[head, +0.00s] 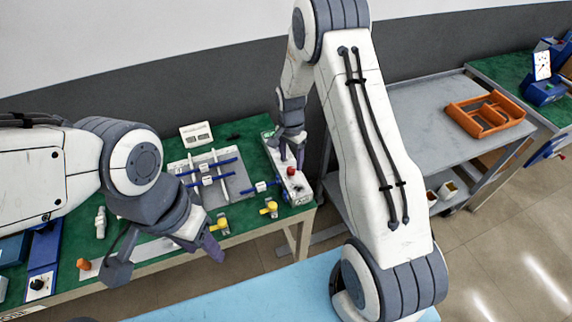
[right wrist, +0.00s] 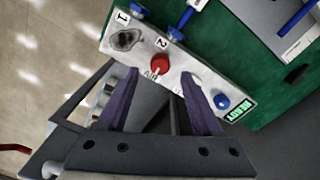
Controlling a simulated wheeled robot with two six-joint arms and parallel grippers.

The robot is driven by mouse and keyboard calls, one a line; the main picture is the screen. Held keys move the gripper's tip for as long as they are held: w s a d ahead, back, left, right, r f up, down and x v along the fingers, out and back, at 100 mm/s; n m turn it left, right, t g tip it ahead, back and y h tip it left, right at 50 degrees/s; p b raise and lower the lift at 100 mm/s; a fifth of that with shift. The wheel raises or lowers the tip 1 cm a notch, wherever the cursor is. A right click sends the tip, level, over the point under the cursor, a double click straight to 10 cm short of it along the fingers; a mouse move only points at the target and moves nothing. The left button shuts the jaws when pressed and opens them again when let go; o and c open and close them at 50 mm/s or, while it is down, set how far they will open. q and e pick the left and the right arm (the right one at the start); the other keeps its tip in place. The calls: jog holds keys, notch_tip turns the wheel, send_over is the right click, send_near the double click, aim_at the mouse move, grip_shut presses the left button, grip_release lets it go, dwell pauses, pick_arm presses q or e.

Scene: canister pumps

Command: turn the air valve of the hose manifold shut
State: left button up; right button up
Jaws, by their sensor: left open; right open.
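The hose manifold (head: 296,187) is a pale box at the right end of the green bench. In the right wrist view the manifold (right wrist: 133,42) shows ports marked 1 and 2 and a lit green READY panel (right wrist: 242,108). Its red knob (right wrist: 160,64), which also shows in the head view (head: 291,171), has a partly hidden label that seems to read AIR. My right gripper (right wrist: 158,78) is open over the manifold, the knob appearing between its fingertips; contact cannot be told. My left gripper (head: 165,259) is open and empty over the bench's front edge.
A blue knob (right wrist: 221,101) sits beside the READY panel. A grey tray with blue-handled parts (head: 238,184) and yellow fittings (head: 269,208) are left of the manifold. A grey cart (head: 420,105) with an orange carrier (head: 490,114) stands to the right.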

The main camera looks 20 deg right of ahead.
aim_at(291, 169)
jog(key=shift+f+p, duration=0.3)
jog(key=shift+f, duration=1.65)
